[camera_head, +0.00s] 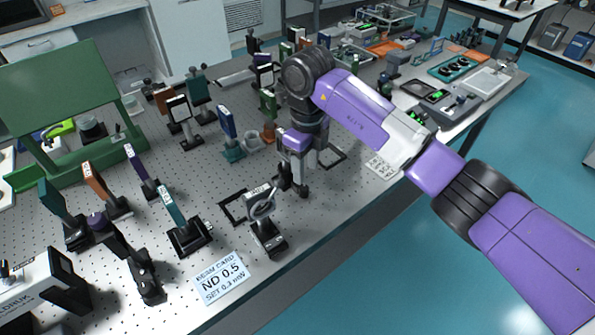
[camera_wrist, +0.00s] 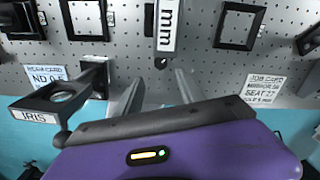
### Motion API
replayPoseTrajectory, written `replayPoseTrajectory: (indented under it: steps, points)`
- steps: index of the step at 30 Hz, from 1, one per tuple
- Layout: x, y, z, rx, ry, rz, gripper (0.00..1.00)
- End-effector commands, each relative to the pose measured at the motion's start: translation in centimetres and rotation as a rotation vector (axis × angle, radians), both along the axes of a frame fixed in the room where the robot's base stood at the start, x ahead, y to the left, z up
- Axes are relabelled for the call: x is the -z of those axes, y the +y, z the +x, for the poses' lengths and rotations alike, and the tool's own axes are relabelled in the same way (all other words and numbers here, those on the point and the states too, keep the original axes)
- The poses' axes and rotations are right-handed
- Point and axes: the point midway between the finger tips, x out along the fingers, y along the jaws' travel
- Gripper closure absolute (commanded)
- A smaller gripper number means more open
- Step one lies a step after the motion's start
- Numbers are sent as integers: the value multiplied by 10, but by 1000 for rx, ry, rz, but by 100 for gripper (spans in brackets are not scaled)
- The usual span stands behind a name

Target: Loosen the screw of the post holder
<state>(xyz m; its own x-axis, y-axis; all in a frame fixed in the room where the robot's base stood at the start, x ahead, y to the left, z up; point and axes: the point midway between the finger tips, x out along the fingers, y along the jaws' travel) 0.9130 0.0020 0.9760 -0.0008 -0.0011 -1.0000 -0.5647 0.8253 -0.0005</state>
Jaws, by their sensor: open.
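My gripper (camera_head: 301,188) points down over the perforated table near its front edge. In the wrist view its two grey fingers (camera_wrist: 158,80) are apart, with nothing between them. A small dark knob (camera_wrist: 160,62), perhaps the post holder's screw, shows just beyond the fingertips, below a pale upright piece (camera_wrist: 167,28) lettered "mm". I see no contact between fingers and knob. The post holder itself is not clear in either view; in the head view a dark slim part (camera_head: 283,178) stands close left of my gripper.
A ring mount labelled IRIS (camera_wrist: 50,98) stands left of my fingers; it also shows in the head view (camera_head: 264,208). Empty square frames (camera_head: 233,207) lie on the table. An ND 0.5 card (camera_head: 221,279) lies at the front edge. Several mounted optics stand to the left.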

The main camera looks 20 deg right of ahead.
Motion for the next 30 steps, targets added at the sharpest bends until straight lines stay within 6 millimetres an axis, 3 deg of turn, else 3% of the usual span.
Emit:
replayPoseTrajectory:
  steps: [5,18,30]
  points:
    - [8,1,-1,0,3,2,54]
    - [68,0,-1,0,2,1,54]
    - [78,0,-1,0,1,1,54]
